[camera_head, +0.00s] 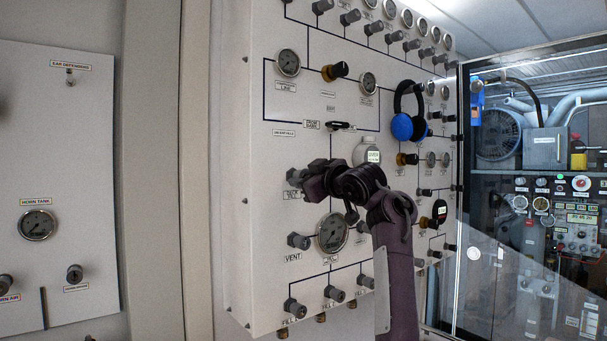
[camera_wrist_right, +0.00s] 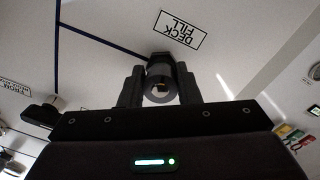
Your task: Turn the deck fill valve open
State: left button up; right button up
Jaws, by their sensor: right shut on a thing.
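The deck fill valve knob (camera_head: 294,176) is a grey knob on the white panel, just above its partly covered label (camera_head: 292,195). My right gripper (camera_head: 309,181) reaches it from the right. In the right wrist view the knob (camera_wrist_right: 160,84) is a dark cylinder with a round end, between the two fingers of my right gripper (camera_wrist_right: 160,92). The fingers are shut on it. The DECK FILL label (camera_wrist_right: 180,33) reads upside down beyond it. My left gripper is not in view.
A large gauge (camera_head: 333,232) and the VENT knob (camera_head: 298,241) sit below my right arm. Blue ear defenders (camera_head: 402,127) hang on the panel to the right, and a black-handled valve (camera_head: 340,126) sits above. A glass-fronted enclosure stands at far right.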

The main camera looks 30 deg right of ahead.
jog(key=shift+w+f+n+p, duration=0.15)
jog(key=shift+n+p, duration=0.15)
jog(key=shift+n, duration=0.2)
jog(key=n+p, duration=0.3)
jog(key=n, duration=0.1)
jog(key=shift+d+n, duration=0.1)
jog(key=shift+n, duration=0.3)
jog(key=shift+f+n+p, duration=0.1)
jog(key=shift+n+p, duration=0.9)
jog(key=shift+n, duration=1)
jog(key=o, duration=0.7)
jog(key=shift+o, duration=1.3)
jog(key=shift+r, duration=0.2)
